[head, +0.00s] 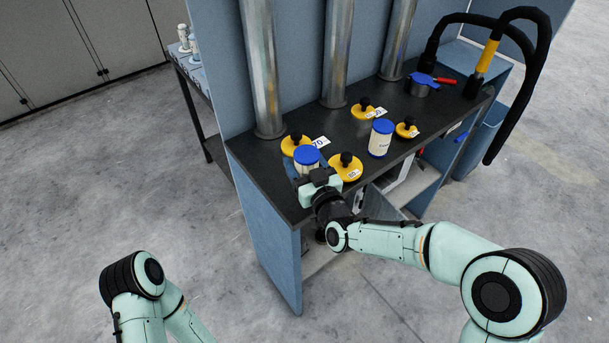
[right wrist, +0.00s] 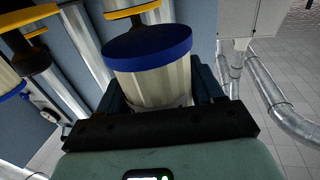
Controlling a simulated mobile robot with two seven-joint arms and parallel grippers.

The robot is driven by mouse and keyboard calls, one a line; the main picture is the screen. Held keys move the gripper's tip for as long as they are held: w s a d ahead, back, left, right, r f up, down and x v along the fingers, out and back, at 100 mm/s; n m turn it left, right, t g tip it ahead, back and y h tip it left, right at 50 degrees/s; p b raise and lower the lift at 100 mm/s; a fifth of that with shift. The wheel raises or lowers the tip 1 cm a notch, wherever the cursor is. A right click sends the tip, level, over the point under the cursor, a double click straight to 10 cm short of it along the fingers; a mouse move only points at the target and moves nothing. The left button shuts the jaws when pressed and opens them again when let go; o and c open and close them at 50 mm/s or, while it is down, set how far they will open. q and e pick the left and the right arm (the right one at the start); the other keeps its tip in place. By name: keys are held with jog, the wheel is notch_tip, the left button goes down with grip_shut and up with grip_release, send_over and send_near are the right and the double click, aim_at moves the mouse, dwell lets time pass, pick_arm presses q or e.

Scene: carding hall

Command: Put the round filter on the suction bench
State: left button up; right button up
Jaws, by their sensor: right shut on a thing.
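The round filter (head: 306,157), a pale cylinder with a blue cap, is held in my right gripper (head: 309,176) at the near left end of the suction bench (head: 262,160). In the right wrist view the filter (right wrist: 150,72) is upright between the jaws, its lower part hidden by the gripper. I cannot tell whether its base touches the dark top. A second blue-capped cylinder (head: 381,138) stands on the bench further right. Only part of my left arm shows, without its gripper.
Several yellow discs with black knobs, one (head: 345,168) close beside my gripper, lie on the top. Metal pipes (head: 338,55) rise behind. A blue clamp-like tool (head: 422,82) and black hoses (head: 545,60) are at the far right. Bare top lies along the front edge.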

jog(key=shift+f, duration=2.2)
jog(key=shift+f+b, duration=0.2)
jog(key=shift+b, duration=0.2)
jog(key=o, duration=1.1)
jog(key=shift+r, duration=0.1)
